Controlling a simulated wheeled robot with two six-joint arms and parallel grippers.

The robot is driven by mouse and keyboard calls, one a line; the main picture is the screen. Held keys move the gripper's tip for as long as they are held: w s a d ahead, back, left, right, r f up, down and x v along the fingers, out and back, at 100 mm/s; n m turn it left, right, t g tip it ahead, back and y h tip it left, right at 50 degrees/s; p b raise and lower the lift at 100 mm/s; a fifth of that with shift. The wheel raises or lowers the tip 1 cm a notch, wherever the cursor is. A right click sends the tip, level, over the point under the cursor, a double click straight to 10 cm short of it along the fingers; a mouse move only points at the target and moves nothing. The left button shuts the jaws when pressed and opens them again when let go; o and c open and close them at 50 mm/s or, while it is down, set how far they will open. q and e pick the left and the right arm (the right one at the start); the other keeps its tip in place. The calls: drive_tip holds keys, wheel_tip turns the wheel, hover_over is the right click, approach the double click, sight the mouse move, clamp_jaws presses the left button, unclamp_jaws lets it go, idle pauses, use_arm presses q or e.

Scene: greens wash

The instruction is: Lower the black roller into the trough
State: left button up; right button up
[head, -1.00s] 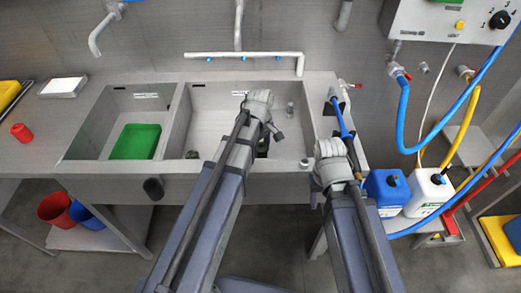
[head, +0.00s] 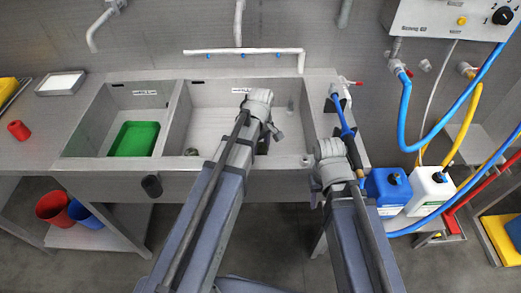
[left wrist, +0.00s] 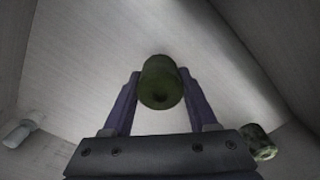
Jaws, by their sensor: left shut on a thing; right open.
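The roller (left wrist: 158,92) is a short, dark olive-black cylinder with a small hole in its end. It sits between the fingers of my left gripper (left wrist: 160,78), which is shut on it. In the head view my left gripper reaches down over the right-hand sink basin, the trough (head: 225,120); my arm mostly hides the roller there. Pale basin walls surround the roller in the left wrist view, with its height above the floor unclear. My right gripper (head: 333,165) is beside the sink's right end, its fingers hidden behind my own wrist.
A mottled green piece (left wrist: 258,142) lies in the same basin, also visible in the head view (head: 192,152). A grey upright pipe (head: 290,104) stands at its back right. The left basin holds a green tray (head: 135,139). A blue-handled sprayer (head: 341,117) is near my right wrist.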

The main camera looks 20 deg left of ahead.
sight(260, 146)
use_arm(q)
drive_tip(key=shift+f+b, duration=0.5)
drive_tip(key=shift+f, duration=0.05)
idle(0.4)
drive_tip(key=o, duration=1.5)
drive_tip(key=shift+r, duration=0.15)
wheel_tip(260, 146, up, 8)
drive_tip(key=p, duration=0.8)
drive_tip(key=shift+f, duration=0.2)
drive_tip(key=shift+r, duration=0.1)
